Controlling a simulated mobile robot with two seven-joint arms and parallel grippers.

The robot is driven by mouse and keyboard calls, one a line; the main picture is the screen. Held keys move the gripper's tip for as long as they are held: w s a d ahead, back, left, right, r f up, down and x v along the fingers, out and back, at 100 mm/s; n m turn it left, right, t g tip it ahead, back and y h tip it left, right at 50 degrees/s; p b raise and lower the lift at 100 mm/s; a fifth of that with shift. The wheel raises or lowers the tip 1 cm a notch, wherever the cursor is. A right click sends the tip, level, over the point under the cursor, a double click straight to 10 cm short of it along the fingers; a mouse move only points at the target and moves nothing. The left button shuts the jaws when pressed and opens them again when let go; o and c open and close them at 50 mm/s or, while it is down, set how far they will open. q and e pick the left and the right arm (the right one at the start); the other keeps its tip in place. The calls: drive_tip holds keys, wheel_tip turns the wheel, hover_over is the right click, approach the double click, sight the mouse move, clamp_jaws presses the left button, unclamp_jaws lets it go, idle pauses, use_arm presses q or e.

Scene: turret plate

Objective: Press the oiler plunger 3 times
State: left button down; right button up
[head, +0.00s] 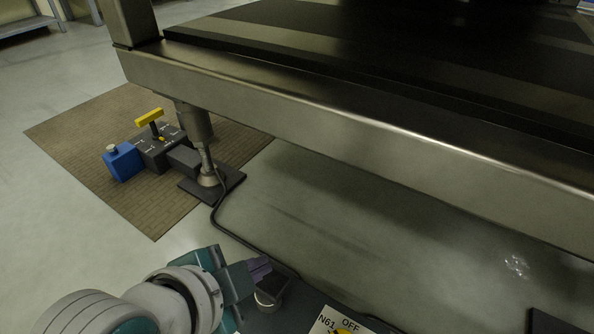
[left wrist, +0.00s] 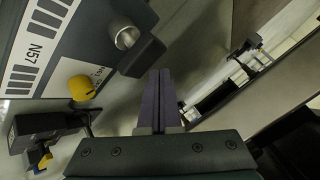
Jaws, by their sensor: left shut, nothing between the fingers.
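My left gripper (head: 262,267) is shut and empty, low in the head view, with its purple fingers pressed together. In the left wrist view its fingers (left wrist: 160,80) point at a dark grey panel with a silver cylindrical button (left wrist: 125,36), which may be the oiler plunger. The fingertips appear apart from this button, below and right of it in the picture. In the head view a short dark cylinder (head: 272,291) with a pale band sits beside the fingers, partly hidden; I cannot tell whether they touch. My right gripper is not in view.
A steel-framed table (head: 360,140) spans the upper right. Beneath its left corner, a blue box (head: 122,161) and a yellow-handled unit (head: 150,117) stand on a brown mat (head: 90,130). A yellow knob (left wrist: 82,88) sits beside the N57 label. A dark cable crosses the floor.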

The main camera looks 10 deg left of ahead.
sight(258, 284)
use_arm(q)
drive_tip(key=shift+f, duration=0.4)
drive_tip(key=shift+f+b, duration=0.3)
idle(0.5)
drive_tip(key=shift+f+b, duration=0.55)
drive_tip(key=shift+f, duration=0.45)
idle(0.5)
idle(0.4)
drive_tip(key=shift+r+p, duration=1.7)
drive_tip(key=shift+p, duration=0.4)
wheel_tip(258, 284, up, 5)
drive_tip(key=p, duration=0.5)
drive_tip(key=shift+r+p, duration=0.1)
drive_tip(key=shift+p, duration=0.3)
